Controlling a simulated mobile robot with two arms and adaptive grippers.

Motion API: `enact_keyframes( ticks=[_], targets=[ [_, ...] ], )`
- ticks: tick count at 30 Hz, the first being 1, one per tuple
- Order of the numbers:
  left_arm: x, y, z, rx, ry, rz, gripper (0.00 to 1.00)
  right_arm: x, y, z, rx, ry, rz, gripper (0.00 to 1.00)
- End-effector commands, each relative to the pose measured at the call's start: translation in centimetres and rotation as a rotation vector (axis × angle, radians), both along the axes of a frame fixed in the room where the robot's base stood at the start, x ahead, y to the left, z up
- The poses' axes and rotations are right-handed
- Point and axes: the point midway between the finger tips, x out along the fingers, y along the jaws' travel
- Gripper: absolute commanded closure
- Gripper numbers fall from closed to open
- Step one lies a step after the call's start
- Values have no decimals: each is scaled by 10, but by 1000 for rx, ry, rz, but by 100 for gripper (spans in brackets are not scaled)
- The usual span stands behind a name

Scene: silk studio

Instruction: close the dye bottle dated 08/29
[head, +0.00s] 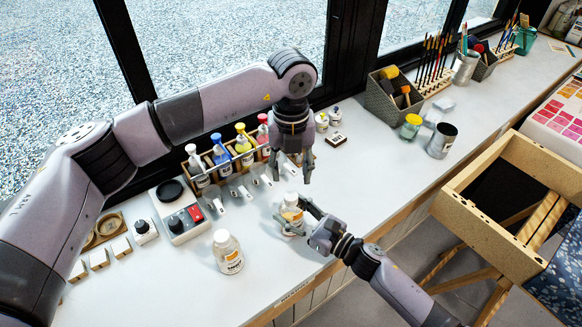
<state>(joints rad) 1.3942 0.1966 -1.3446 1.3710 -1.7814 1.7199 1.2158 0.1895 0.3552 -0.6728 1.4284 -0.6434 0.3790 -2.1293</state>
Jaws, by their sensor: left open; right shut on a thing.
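A small dye bottle (292,213) with a pale top and orange-yellow on its side stands near the table's front edge. My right gripper (294,224) is shut on it from the front right. My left gripper (291,176) is open, pointing down just above and behind this bottle, with nothing between its fingers. The dates on the labels are too small to read. I cannot tell whether the held bottle's top is a cap or an open neck.
A wooden rack (227,170) of coloured bottles stands behind, with small white tags before it. A scale (182,222) is at the left. A metal cup (441,141) and a yellow-lidded jar (411,126) stand at the back right.

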Motion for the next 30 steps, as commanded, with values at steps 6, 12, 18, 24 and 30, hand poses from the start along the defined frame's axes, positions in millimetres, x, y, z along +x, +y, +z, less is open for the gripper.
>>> enact_keyframes(
  ticks=[6,12,18,24,30],
  targets=[
    [0,0,1,0,0,150,57,0,0,0,-1,0,0,100],
    [0,0,1,0,0,161,57,0,0,0,-1,-1,0,100],
    [0,0,-1,1,1,160,57,0,0,0,-1,-1,0,100],
    [-1,1,-24,1,4,160,57,0,0,0,-1,-1,0,100],
    [-1,1,-55,2,4,160,57,0,0,0,-1,-1,0,100]
  ],
)
